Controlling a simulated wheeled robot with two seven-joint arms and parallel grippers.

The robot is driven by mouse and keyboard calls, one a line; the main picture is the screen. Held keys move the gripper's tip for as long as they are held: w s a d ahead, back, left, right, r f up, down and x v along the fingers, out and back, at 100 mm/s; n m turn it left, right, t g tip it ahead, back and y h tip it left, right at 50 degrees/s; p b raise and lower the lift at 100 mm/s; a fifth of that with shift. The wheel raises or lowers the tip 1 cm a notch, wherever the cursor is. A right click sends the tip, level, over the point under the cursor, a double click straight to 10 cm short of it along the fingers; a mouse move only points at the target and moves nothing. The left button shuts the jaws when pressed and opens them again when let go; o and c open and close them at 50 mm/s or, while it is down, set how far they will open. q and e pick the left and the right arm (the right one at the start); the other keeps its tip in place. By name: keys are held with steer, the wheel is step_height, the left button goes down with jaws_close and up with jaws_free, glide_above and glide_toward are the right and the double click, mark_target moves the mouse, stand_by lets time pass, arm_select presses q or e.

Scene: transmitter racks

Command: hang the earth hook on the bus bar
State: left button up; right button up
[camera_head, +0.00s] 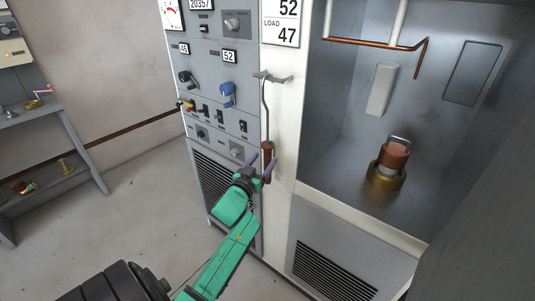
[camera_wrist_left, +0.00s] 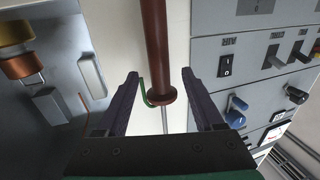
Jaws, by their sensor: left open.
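The earth hook hangs upright from a bracket on the pale cabinet post, with a thin metal rod and a red-brown handle (camera_head: 267,150). The handle (camera_wrist_left: 158,45) runs down between my fingers in the left wrist view, ending in a collar with a green cable. My left gripper (camera_head: 262,166) is open at the handle, one finger on each side, with gaps to both fingers (camera_wrist_left: 160,78). The copper bus bar (camera_head: 372,44) runs across the upper part of the open bay to the right, with a bent end hanging down. My right gripper is not in view.
A copper and brass cylindrical part (camera_head: 385,183) stands on the bay floor. Left of the hook is a control panel (camera_head: 212,105) with knobs and switches. A grey bench (camera_head: 35,120) with small parts stands at far left. The floor between is clear.

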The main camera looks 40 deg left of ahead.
mark_target(266, 156)
arm_select(q)
steer(key=x, duration=0.3)
steer(key=shift+r, duration=0.3)
steer(key=shift+w+a+f, duration=0.1)
steer(key=shift+w+f, duration=0.1)
steer(key=shift+w, duration=0.3)
steer(key=shift+s+r, duration=0.1)
steer(key=shift+r, duration=0.05)
jaws_close()
